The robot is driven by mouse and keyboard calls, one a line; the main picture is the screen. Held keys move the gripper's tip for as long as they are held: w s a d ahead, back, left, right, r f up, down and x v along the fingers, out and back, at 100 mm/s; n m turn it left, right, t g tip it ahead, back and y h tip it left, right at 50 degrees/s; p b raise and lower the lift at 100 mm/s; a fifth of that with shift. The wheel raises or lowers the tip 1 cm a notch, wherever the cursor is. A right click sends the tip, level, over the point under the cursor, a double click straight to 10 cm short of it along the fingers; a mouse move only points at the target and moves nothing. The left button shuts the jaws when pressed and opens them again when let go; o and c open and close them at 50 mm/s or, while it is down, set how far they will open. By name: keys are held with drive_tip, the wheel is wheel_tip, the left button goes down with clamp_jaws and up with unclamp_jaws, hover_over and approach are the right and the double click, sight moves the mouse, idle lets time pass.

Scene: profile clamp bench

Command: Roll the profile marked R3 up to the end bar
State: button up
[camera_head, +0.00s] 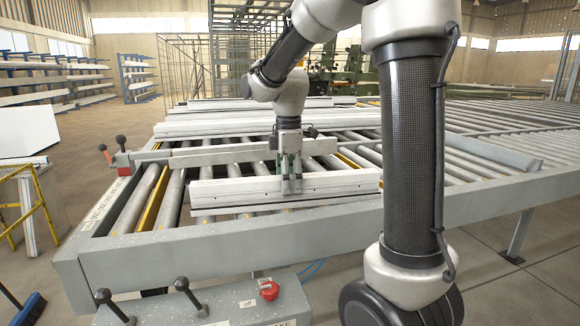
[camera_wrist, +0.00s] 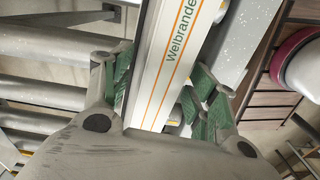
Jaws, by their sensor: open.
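A long white profile (camera_head: 235,192) lies across the rollers in the near part of the bench. My gripper (camera_head: 291,187) points down at its middle, with fingers beside it. In the wrist view my gripper (camera_wrist: 163,85) is open, its green pads on either side of a white profile with orange lines and the print "Welbrande" (camera_wrist: 178,45). I cannot tell whether the pads touch it. No R3 mark is readable.
More white profiles (camera_head: 220,126) lie farther back on the rollers. A grey frame (camera_head: 160,255) with a lettered left side borders the bench. A control box (camera_head: 230,306) with a red knob and black levers stands in front.

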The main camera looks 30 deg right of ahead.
drive_tip(key=shift+f, duration=0.6)
drive_tip(key=shift+c, duration=0.2)
clamp_jaws()
drive_tip(key=shift+n, duration=0.6)
drive_tip(key=shift+o, duration=0.2)
unclamp_jaws()
